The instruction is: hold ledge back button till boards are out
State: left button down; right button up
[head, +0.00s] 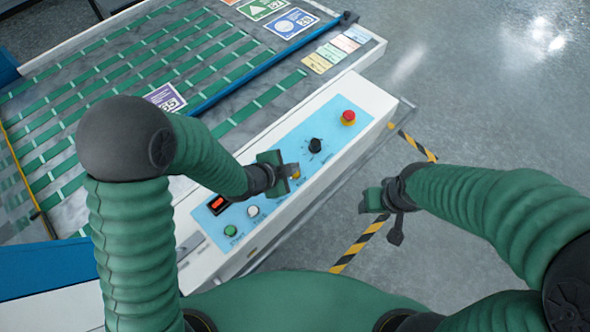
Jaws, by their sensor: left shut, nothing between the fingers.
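The blue control panel (275,152) runs along the white machine edge. A yellow button (296,174) shows partly at the tip of my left gripper (288,172), which is shut and empty over the panel. I cannot tell whether the fingertips press the button. The panel's lettering is too small to read. Printed boards lie on the green-strapped bed: a purple one (165,97), a blue one (291,23) and a green one (262,8). My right gripper (379,212) hangs over the floor to the right of the panel, apart from it; its finger gap is unclear.
The panel also has a green button (231,231), a white button (253,211), a black knob (315,145), a red mushroom button (348,117) and a lit red display (217,204). A blue bar (245,78) crosses the bed. Striped tape (358,243) marks the otherwise open floor.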

pick_arm(q)
jog(key=shift+r, duration=0.15)
notch_tip(320, 180, up, 5)
jog(key=p, duration=0.4)
dwell(0.4)
